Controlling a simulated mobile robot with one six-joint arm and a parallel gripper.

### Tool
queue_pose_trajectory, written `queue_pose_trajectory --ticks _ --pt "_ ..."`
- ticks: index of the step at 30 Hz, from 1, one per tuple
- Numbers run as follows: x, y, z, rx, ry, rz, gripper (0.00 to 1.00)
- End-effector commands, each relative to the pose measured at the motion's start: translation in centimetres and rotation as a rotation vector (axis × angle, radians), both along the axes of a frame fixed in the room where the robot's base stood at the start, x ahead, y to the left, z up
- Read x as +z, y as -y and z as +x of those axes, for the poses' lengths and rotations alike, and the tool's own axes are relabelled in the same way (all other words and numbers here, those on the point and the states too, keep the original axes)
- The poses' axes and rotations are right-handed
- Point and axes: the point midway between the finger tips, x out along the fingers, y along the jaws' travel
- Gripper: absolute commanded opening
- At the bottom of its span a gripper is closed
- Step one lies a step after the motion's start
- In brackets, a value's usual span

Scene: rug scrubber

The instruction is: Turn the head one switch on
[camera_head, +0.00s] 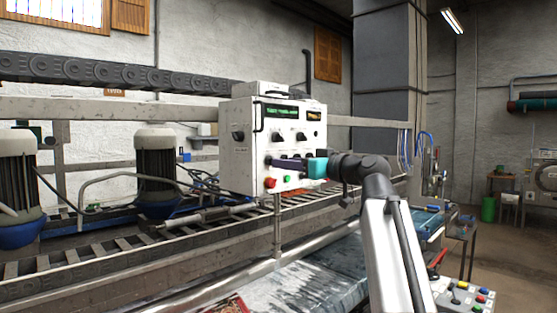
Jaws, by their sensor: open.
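A white control box (240,150) stands on a post at the middle of the view. Its front carries a green-lit display (283,111), several dark knobs or switches, a red button (270,183) and a green button (287,179). The labels are too small to read, so I cannot tell which one is the head one switch. My gripper (277,162), with dark fingers and a teal body, is in front of the lower part of the panel. It is open and hides some controls there. I cannot tell whether it touches one.
A metal rail and roller bed (60,275) run below and behind the box. Two motors with pale tops (155,150) stand at the left. A second button panel (462,297) is at the bottom right. Open floor (510,260) lies at the right.

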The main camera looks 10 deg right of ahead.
Motion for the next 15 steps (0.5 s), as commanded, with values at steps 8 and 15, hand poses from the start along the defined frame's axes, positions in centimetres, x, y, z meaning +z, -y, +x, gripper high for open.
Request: queue_pose_trajectory --ticks 8,15 --pt "0.2 -2.0 3.1 0.001 -0.001 0.000 0.40" --pt "0.1 -2.7 4.0 0.000 0.000 0.000 0.40"
